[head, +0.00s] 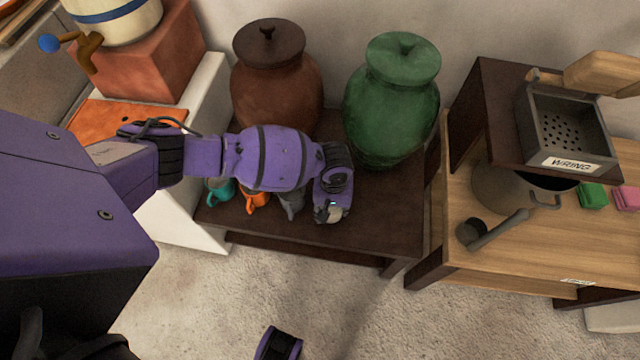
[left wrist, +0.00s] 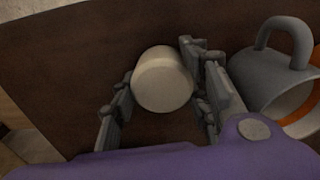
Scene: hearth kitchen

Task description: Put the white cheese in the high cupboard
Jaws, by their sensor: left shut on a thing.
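The white cheese (left wrist: 162,80) is a short pale cylinder between the two fingers of my left gripper (left wrist: 160,100) in the left wrist view. My left gripper is shut on it, just above or at the dark brown low table. In the head view my left gripper (head: 332,208) is over the table's front part, and a pale bit of the cheese shows at its tip. I cannot tell whether the cheese still touches the tabletop. No high cupboard is recognisable in these views.
A grey mug (left wrist: 275,75) lies close beside my left gripper; it also shows in the head view (head: 291,204), with orange (head: 256,200) and teal (head: 220,192) mugs. Brown (head: 275,85) and green (head: 392,105) jars stand behind. A pot (head: 500,192) stands right.

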